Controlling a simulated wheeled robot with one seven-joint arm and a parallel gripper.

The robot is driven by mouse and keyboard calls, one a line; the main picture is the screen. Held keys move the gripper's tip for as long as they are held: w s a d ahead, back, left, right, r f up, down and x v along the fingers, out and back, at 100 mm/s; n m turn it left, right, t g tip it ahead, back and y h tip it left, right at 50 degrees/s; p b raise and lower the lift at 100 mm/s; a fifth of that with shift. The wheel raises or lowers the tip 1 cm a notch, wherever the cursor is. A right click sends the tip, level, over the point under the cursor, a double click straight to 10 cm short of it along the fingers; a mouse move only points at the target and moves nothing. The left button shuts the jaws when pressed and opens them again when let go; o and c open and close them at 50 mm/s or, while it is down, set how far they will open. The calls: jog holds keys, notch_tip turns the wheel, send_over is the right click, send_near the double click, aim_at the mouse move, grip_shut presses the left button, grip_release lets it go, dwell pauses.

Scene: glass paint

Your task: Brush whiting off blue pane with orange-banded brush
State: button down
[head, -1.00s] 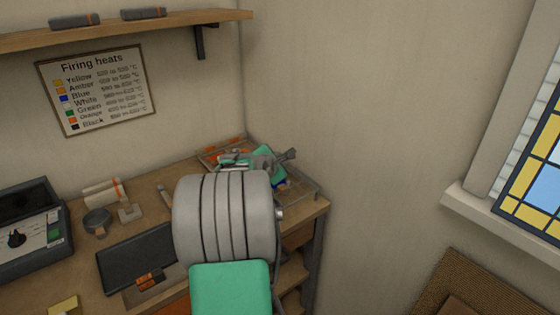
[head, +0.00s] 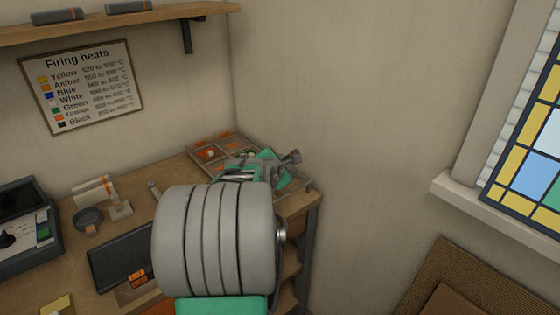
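My gripper (head: 272,167) is over the divided tray (head: 309,181) at the back right corner of the bench. My own arm blocks much of the view, and the fingertips are too small and covered to show whether they are open or hold anything. No brush shows clearly. A pale cylinder with an orange band (head: 94,190) lies at the left of the bench, but I cannot tell what it is.
A shelf (head: 110,30) hangs above. The wall is bare right of the tray. A stained-glass window (head: 535,170) is at far right.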

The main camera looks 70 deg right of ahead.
jog(key=shift+w+d, duration=0.5)
jog(key=shift+w, duration=0.45)
jog(key=shift+w+d, duration=0.55)
jog(key=shift+w, duration=0.45)
jog(key=shift+w+d, duration=0.5)
jog(key=shift+w, duration=0.45)
jog(key=shift+s+a+f+b, duration=0.1)
jog(key=shift+s+a, duration=0.4)
jog(key=shift+s, duration=0.5)
jog(key=shift+s+a+r+b, duration=0.15)
jog(key=shift+s+a, duration=0.4)
jog(key=shift+s, duration=0.4)
jog(key=shift+s+a+f+b, duration=0.15)
jog(key=shift+s+a, duration=0.35)
jog(key=shift+s, duration=0.5)
jog(key=shift+r+p, duration=1.65)
jog(key=shift+r, duration=0.9)
jog(key=shift+w, duration=0.1)
